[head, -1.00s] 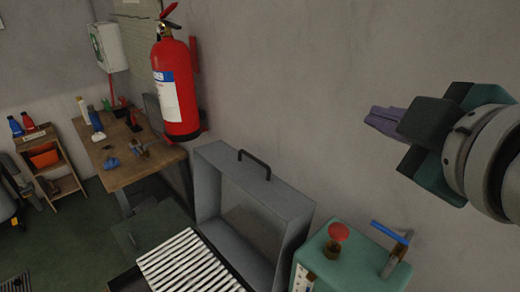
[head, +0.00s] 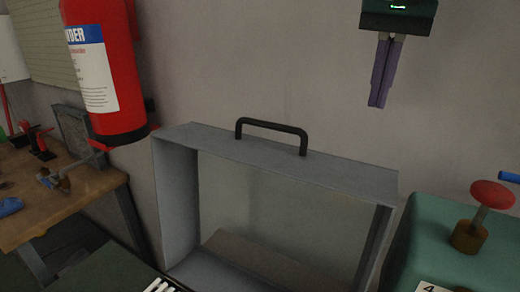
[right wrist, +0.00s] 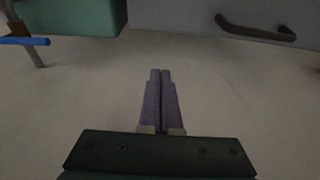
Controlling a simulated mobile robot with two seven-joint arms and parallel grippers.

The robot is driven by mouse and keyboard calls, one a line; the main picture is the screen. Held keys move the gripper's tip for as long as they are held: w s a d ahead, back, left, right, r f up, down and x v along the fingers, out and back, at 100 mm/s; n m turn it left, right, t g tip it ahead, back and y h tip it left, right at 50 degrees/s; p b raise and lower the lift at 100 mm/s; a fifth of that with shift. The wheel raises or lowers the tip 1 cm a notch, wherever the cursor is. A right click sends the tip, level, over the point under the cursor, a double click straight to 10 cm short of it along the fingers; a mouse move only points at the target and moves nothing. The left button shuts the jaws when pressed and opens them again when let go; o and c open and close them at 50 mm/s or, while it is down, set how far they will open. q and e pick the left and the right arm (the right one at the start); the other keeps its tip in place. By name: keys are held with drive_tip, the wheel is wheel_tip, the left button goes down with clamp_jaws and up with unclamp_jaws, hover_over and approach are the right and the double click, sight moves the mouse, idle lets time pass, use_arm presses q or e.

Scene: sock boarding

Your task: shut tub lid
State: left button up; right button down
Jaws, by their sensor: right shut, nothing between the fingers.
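The grey tub lid (head: 176,190) stands raised on edge near the wall, its shallow hollow side facing me. A black bar handle (head: 271,126) sits on its top edge. The lid (right wrist: 185,17) and handle (right wrist: 256,30) also show in the right wrist view. My right gripper (head: 377,104) hangs fingers down, above and right of the handle, apart from the lid. Its purple fingers (right wrist: 161,73) are closed together with nothing between them. The tub below the lid is mostly out of the frame. My left gripper is not in view.
A green box with a red knob (head: 492,194) stands right of the lid. A red fire extinguisher (head: 105,75) hangs on the wall at left, above a wooden bench (head: 80,195). The wall area above the lid is clear.

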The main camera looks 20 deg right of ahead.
drive_tip(key=d+f, duration=0.1)
drive_tip(key=f, duration=0.2)
drive_tip(key=f+p, duration=0.1)
drive_tip(key=f, duration=0.2)
drive_tip(key=d+f+p, duration=0.1)
drive_tip(key=f, duration=0.2)
drive_tip(key=shift+w+d+f, duration=0.15)
drive_tip(key=shift+w+d, duration=0.15)
drive_tip(key=shift+d, duration=0.05)
drive_tip(key=shift+s+a+p, duration=0.6)
drive_tip(key=shift+a+p, duration=0.2)
drive_tip(key=shift+p, duration=0.15)
drive_tip(key=shift+s+a+p, duration=0.55)
drive_tip(key=shift+a+p, duration=0.25)
drive_tip(key=shift+p, duration=0.15)
drive_tip(key=shift+r, duration=0.25)
